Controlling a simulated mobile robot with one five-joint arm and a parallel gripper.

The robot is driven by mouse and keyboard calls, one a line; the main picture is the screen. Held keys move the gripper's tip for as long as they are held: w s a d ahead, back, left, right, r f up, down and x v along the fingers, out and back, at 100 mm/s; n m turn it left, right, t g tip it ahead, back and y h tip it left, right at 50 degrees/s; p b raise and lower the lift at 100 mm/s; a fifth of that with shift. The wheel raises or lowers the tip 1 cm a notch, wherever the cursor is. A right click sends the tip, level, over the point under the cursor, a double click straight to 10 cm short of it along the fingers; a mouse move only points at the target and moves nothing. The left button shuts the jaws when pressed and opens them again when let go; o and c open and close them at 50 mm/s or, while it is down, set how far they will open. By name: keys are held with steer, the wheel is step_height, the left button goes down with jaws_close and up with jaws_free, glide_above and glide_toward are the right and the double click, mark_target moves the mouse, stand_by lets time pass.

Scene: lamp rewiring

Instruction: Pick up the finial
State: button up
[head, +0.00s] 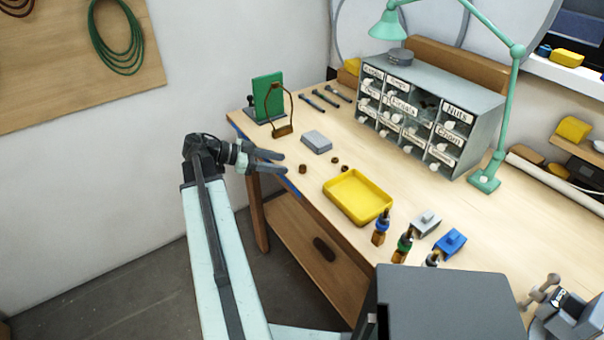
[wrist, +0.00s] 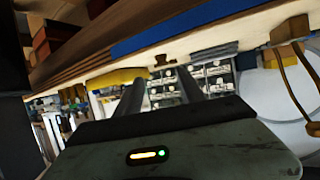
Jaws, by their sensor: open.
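Several small brown pieces lie on the workbench (head: 290,110) between the grey block and the yellow tray. They include a larger round piece (head: 303,169) nearest the bench edge and two smaller ones, a left one (head: 336,160) and a right one (head: 346,168). They are too small for me to tell which is the finial. My gripper (head: 284,163) is open and empty at the bench's left edge, just left of the larger piece. In the wrist view, a small brown piece (wrist: 161,60) shows beyond and between the open fingers (wrist: 158,88).
The yellow tray (head: 338,200) lies right of the small pieces, and the grey block (head: 316,142) behind them. A green stand with a brown wire loop (head: 268,100) is at the back left. Screwdrivers (head: 381,228) stand near the front edge. A drawer cabinet (head: 460,100) stands behind.

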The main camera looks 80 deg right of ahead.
mark_target(301, 166)
steer(key=b+x, duration=0.1)
steer(key=x, duration=0.2)
steer(key=b+x, duration=0.2)
steer(key=x, duration=0.2)
steer(key=shift+w+d+f, duration=0.1)
steer(key=shift+d+f, duration=0.1)
steer(key=shift+d, duration=0.05)
jaws_close()
